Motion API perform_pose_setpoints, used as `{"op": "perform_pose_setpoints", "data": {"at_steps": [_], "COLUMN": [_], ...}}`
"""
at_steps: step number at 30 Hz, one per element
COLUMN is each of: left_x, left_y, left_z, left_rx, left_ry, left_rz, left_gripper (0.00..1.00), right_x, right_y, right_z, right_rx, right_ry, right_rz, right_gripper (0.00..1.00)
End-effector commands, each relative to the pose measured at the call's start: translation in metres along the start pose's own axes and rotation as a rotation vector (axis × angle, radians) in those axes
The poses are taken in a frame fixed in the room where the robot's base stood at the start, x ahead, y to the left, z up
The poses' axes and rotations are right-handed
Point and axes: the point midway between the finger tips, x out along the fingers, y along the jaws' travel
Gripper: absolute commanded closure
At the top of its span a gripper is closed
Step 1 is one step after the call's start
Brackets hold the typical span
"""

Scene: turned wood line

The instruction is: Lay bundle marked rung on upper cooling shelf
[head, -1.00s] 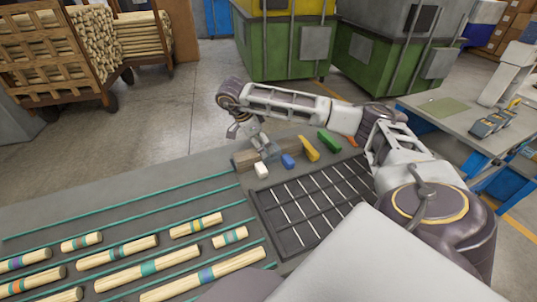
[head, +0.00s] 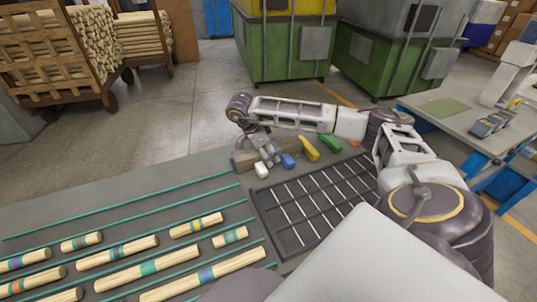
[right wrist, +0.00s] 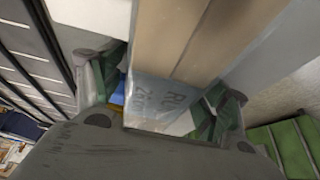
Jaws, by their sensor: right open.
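A brown wooden bundle (head: 246,160) lies on the grey table behind the dark slatted rack (head: 258,219). In the right wrist view the bundle (right wrist: 187,35) carries a grey band with partly visible lettering starting "RU". My left gripper is not in view.
White (head: 262,170), blue (head: 288,161), yellow (head: 309,149) and green (head: 330,143) pieces lie around the bundle. Several banded stick bundles (head: 148,269) lie between teal lines at the left. Green bins (head: 282,55) stand behind. A workbench (head: 440,108) is at the right.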

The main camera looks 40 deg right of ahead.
Motion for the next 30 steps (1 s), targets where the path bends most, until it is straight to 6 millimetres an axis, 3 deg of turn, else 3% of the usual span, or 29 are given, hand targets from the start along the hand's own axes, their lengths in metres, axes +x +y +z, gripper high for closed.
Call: {"op": "perform_pose_setpoints", "data": {"at_steps": [11, 27, 30], "left_x": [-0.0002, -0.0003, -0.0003], "left_y": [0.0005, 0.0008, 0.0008], "left_z": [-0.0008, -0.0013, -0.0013], "left_rx": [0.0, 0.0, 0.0], "left_ry": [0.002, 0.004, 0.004], "left_rz": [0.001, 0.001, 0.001], "left_gripper": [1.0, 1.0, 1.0], "right_x": [-0.0002, -0.001, -0.0009], "right_y": [-0.0001, -0.0004, -0.0004], "right_z": [-0.0002, -0.0004, -0.0004], "right_rx": [0.0, 0.001, 0.001], "right_ry": [0.0, -0.001, -0.001], "right_rz": [0.0, -0.001, -0.001], "right_gripper": [0.25, 0.93, 0.94]}}
